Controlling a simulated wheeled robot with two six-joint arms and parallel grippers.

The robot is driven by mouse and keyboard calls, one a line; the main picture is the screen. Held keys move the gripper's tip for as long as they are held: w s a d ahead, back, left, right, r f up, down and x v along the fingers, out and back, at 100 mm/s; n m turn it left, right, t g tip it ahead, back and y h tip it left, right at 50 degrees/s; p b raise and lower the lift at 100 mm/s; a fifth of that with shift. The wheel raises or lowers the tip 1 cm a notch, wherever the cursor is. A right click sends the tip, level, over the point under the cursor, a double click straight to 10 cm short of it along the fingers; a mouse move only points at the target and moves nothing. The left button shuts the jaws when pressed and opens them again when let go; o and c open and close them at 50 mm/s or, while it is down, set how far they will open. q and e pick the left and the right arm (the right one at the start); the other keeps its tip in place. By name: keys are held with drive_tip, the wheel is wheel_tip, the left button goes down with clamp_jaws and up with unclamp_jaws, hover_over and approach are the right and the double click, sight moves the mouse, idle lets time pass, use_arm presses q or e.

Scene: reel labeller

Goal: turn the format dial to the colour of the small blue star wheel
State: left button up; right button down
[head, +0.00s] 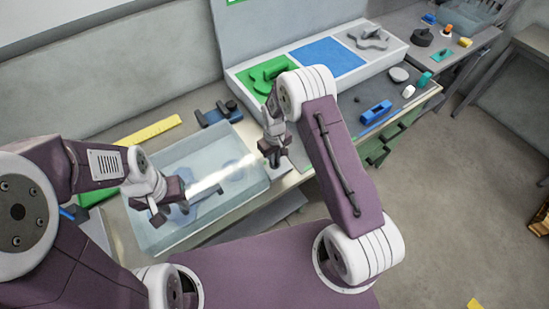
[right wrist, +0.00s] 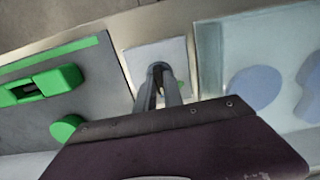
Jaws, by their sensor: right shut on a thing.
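My right gripper (head: 272,158) points down at a small pale square plate (right wrist: 140,62) on the bench. In the right wrist view its fingers (right wrist: 165,88) are shut on the format dial, mostly hidden between them; a small green patch shows beside the fingers. My left gripper (head: 170,213) is open and empty over the clear box (head: 255,190). Pale blue shapes show inside this box, a rounded one (right wrist: 255,88) and a lobed one (right wrist: 309,92). I cannot tell whether one is the small blue star wheel.
A white rack (head: 395,58) at the back has green, blue and pale panels. A green star-like part (head: 268,75) and a grey one (head: 370,40) lie on it; the blue panel (head: 327,57) is bare. A blue block (head: 376,111) and small parts lie right of my right arm.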

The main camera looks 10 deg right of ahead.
drive_tip(key=shift+r, duration=0.1)
drive_tip(key=c, duration=1.6)
unclamp_jaws()
drive_tip(key=shift+o, duration=0.7)
drive_tip(key=shift+s, duration=0.1)
wheel_tip(320, 180, up, 9)
drive_tip(key=b, duration=0.2)
